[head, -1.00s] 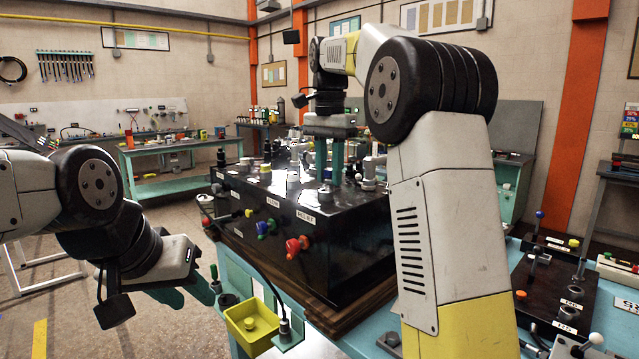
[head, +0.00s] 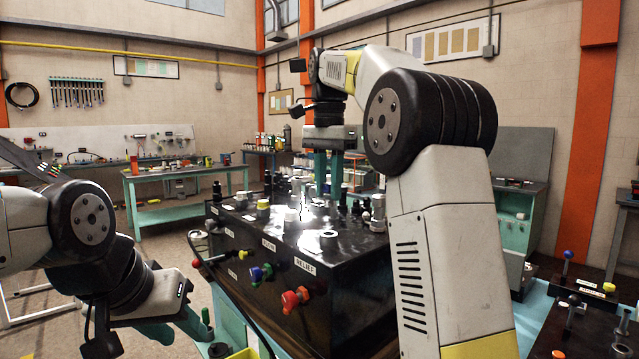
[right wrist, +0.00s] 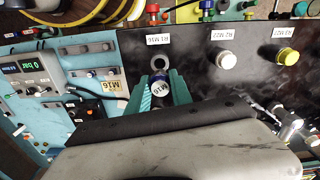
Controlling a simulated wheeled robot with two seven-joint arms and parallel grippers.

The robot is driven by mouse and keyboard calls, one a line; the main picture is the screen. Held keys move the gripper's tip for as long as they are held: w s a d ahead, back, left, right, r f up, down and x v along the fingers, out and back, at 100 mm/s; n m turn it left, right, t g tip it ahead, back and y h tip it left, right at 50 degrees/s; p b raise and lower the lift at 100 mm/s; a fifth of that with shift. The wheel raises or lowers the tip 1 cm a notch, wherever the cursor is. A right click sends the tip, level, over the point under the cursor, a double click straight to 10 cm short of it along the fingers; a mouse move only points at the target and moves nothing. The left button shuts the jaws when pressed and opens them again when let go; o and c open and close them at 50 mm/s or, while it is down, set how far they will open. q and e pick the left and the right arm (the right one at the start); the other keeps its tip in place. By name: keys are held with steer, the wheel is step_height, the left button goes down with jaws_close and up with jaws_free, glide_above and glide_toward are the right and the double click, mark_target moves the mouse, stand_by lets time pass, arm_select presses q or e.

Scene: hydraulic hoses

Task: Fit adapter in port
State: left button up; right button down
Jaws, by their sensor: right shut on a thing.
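My right gripper (head: 336,172) hangs, fingers down, above the black manifold block (head: 345,275) in the head view. In the right wrist view its teal fingers (right wrist: 161,92) are shut on the adapter (right wrist: 160,87), which has a blue collar and the mark M16. The round open port (right wrist: 160,63) under the R1 M16 label lies just beyond the adapter in that view. They appear apart; the height between them is unclear. My left gripper (head: 178,328) is low at the left, with its fingers apart and empty.
Silver and yellow fittings stand on the block; the R2 M22 fitting (right wrist: 222,57) is right of the port. Coloured knobs, including a red knob (head: 296,298), project from the block's front. A teal workbench (head: 180,172) stands behind, with floor between.

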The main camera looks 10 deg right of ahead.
mark_target(328, 199)
steer(key=shift+f, duration=2.5)
steer(key=shift+f, duration=1.2)
steer(key=c, duration=1.1)
jaws_free()
step_height(328, 199, up, 8)
steer(key=shift+f, duration=0.1)
steer(key=shift+s, duration=0.1)
